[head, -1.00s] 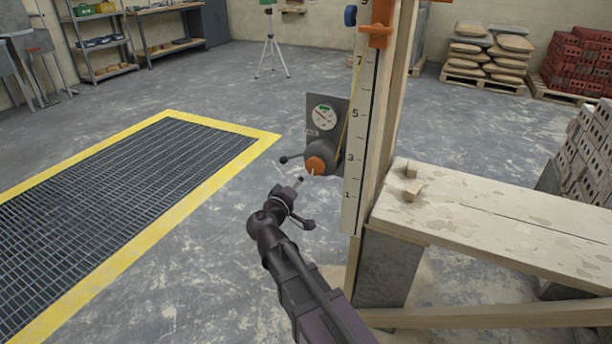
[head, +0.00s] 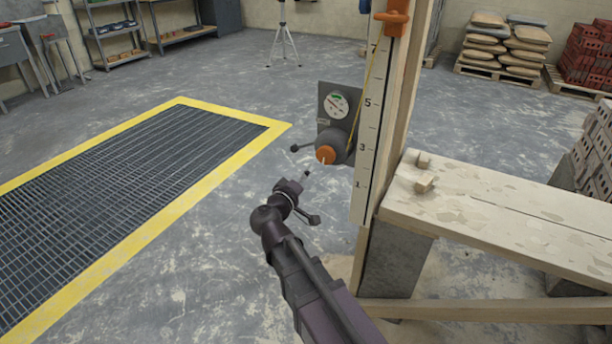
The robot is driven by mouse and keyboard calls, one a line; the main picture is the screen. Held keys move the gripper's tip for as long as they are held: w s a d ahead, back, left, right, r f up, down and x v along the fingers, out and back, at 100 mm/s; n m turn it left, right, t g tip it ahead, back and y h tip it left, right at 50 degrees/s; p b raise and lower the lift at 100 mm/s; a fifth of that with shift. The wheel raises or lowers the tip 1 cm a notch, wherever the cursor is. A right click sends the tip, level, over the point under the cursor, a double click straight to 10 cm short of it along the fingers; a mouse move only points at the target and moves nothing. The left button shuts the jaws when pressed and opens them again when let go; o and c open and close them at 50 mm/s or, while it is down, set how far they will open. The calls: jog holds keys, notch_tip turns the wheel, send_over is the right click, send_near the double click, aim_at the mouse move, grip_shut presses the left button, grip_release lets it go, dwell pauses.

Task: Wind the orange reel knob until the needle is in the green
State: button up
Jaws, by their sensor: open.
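The orange reel knob (head: 325,155) sits at the front of a dark grey reel drum (head: 335,140) on the side of a tall timber post. A dark ball-ended lever (head: 296,148) sticks out to the left of the drum. Above it, on a grey plate, is a round white dial (head: 336,104) with a green band near its top. The needle is too small to read surely. My gripper (head: 311,196) is open and empty, below and slightly left of the knob, apart from it in the picture, with its fingers spread.
A numbered scale board (head: 368,150) runs up the post, with a yellow cord (head: 366,85) and an orange clamp (head: 392,20). A timber plank bench (head: 480,210) with small wood blocks stands right. A yellow-edged floor grate (head: 120,190) lies left. Bare concrete surrounds my gripper.

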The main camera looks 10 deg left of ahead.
aim_at(324, 157)
dwell(0.4)
jog(key=n, duration=0.4)
jog(key=s+n, duration=0.1)
jog(key=n, duration=0.7)
jog(key=shift+s+a+f+n, duration=0.15)
jog(key=shift+a+n, duration=0.1)
jog(key=shift+n, duration=0.15)
jog(key=x, duration=1.4)
jog(key=shift+s, duration=0.1)
jog(key=c, duration=0.9)
